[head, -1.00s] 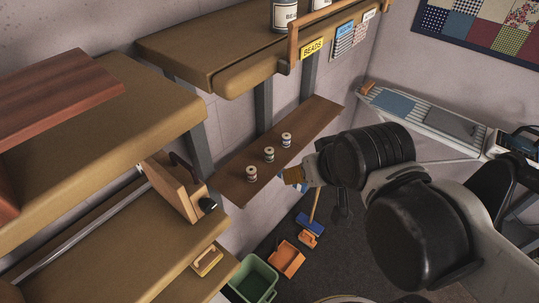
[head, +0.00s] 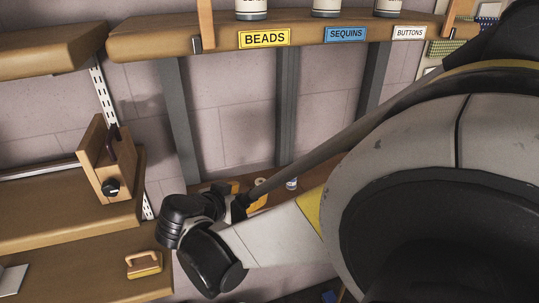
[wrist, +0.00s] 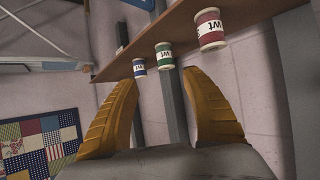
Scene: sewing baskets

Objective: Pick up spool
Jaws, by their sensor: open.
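Three thread spools stand in a row on a narrow brown shelf (wrist: 188,22). In the wrist view they are a red spool (wrist: 210,29), a green spool (wrist: 164,56) and a blue spool (wrist: 139,67), with the red one largest. My gripper (wrist: 160,78) is open and empty. Its yellow fingers are spread, with the green and blue spools showing beyond the gap between the tips. In the head view, my gripper (head: 243,190) is at the shelf and my arm hides much of it. One spool (head: 291,184) shows there beside my arm.
An upper shelf (head: 220,44) carries jars and labels for beads, sequins and buttons. Wooden shelves at left hold a wooden block with a black knob (head: 112,187) and a yellow-handled item (head: 144,264). A patchwork quilt (wrist: 38,140) hangs on the wall.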

